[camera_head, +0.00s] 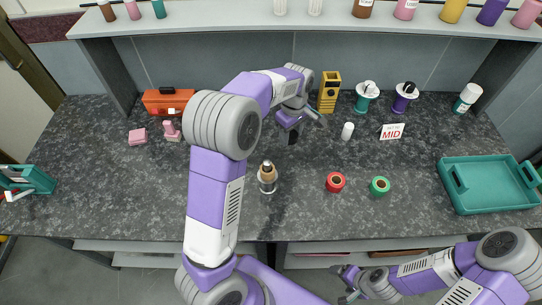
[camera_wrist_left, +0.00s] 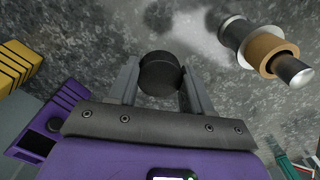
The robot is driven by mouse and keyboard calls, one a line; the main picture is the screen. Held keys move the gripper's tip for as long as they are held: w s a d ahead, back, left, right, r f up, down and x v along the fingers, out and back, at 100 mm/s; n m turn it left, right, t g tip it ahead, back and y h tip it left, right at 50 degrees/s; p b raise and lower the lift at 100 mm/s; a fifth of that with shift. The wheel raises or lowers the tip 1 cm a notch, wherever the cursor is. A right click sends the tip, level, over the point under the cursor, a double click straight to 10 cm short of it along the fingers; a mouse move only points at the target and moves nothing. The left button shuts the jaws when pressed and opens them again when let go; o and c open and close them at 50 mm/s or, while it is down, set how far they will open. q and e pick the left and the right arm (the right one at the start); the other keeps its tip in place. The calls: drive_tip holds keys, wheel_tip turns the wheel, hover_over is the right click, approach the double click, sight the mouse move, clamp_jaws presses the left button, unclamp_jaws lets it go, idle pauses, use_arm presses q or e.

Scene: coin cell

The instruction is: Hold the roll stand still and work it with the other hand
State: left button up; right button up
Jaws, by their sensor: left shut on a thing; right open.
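My left gripper (camera_head: 292,136) is over the middle of the counter, shut on a black round piece. In the left wrist view this black piece (camera_wrist_left: 160,74) sits between the two grey fingers. I cannot tell what it belongs to. A silver post with a tan ring (camera_head: 267,177) stands apart from the gripper, nearer the front; it also shows in the left wrist view (camera_wrist_left: 262,47). A teal frame with a white bar (camera_head: 28,181) is at the far left. I cannot tell which thing is the roll stand. My right gripper (camera_head: 346,286) is open and empty, low in front of the counter.
A red roll (camera_head: 335,182) and a green roll (camera_head: 380,186) lie right of centre. A teal tray (camera_head: 468,204) is at the right. A yellow block (camera_head: 329,92), two spool-like items (camera_head: 366,97) and a MID sign (camera_head: 392,131) stand at the back. The front right counter is mostly clear.

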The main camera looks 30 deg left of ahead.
sight(288, 157)
use_arm(q)
drive_tip(key=shift+w+a+f+n, duration=0.2)
drive_tip(key=shift+f+n, duration=0.1)
drive_tip(key=shift+n, duration=0.1)
drive_tip(key=shift+a+f+b, duration=0.1)
drive_tip(key=shift+f+b, duration=0.15)
drive_tip(key=shift+b, duration=0.05)
wheel_tip(288, 157, down, 9)
drive_tip(key=b, duration=0.3)
drive_tip(key=shift+w+f, duration=0.1)
drive_tip(key=shift+f, duration=0.1)
drive_tip(key=shift+r, duration=0.1)
drive_tip(key=o, duration=1.2)
drive_tip(key=shift+f, duration=0.2)
drive_tip(key=shift+c, duration=0.2)
